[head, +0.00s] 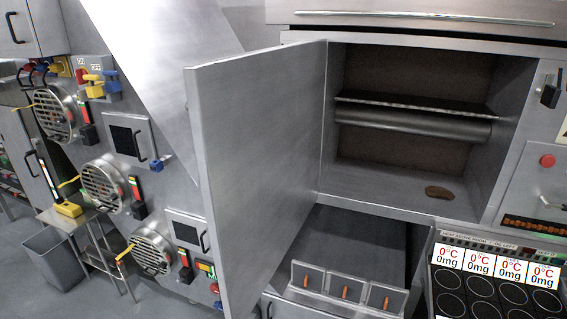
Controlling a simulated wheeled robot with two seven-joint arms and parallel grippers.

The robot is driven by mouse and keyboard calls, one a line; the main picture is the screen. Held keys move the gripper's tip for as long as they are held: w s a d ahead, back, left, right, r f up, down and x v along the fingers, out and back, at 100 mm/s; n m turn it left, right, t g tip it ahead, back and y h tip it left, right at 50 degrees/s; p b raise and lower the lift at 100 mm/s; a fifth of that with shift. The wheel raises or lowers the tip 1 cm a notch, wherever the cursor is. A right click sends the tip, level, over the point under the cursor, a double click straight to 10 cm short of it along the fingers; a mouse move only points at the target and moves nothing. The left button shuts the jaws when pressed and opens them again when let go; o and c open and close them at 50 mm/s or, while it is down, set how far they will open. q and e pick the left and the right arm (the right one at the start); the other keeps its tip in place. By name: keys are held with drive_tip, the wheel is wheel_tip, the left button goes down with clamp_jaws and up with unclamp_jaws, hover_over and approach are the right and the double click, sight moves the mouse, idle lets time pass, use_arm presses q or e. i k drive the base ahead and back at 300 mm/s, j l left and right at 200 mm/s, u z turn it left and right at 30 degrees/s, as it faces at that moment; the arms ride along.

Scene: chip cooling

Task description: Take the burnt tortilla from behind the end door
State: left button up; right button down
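The end door (258,170) is a grey metal panel that stands wide open, swung out to the left of its compartment. Behind it, the open compartment (345,178) shows a dark back wall and a horizontal roller under a shelf plate. The burnt tortilla (439,192) is a small dark brown flat oval. It lies on the compartment floor, right of the middle and close to the front edge. Neither of my grippers shows in the head view.
A panel with a red button (547,161) is right of the compartment. Below are a dark sloped surface (355,240), small flaps with orange handles (345,292) and a panel of round black plates (480,285). A grey bin (58,262) stands on the floor at the left.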

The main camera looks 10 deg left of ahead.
sight(434, 191)
drive_tip(key=j+z, duration=0.15)
drive_tip(key=j, duration=0.35)
drive_tip(key=j+z, duration=0.15)
drive_tip(key=j, duration=0.4)
drive_tip(key=j+z, duration=0.15)
drive_tip(key=j, duration=0.35)
drive_tip(key=k+j+z, duration=0.2)
drive_tip(key=j, duration=0.3)
drive_tip(key=j+z, duration=0.15)
drive_tip(key=j, duration=0.35)
drive_tip(key=i+l+u, duration=0.1)
drive_tip(key=l, duration=0.2)
drive_tip(key=i+l, duration=0.15)
drive_tip(key=l, duration=0.15)
drive_tip(key=i+l+u, duration=0.15)
drive_tip(key=l, duration=0.15)
drive_tip(key=i+l+u, duration=0.15)
drive_tip(key=l+u, duration=0.35)
drive_tip(key=l, duration=0.55)
drive_tip(key=l+u, duration=0.45)
drive_tip(key=l, duration=0.6)
drive_tip(key=i+l+u, duration=0.15)
drive_tip(key=l, duration=0.2)
drive_tip(key=i+l+u, duration=0.15)
drive_tip(key=l, duration=0.2)
drive_tip(key=i+l+u, duration=0.2)
drive_tip(key=l, duration=0.2)
drive_tip(key=l+u, duration=0.15)
drive_tip(key=l, duration=0.2)
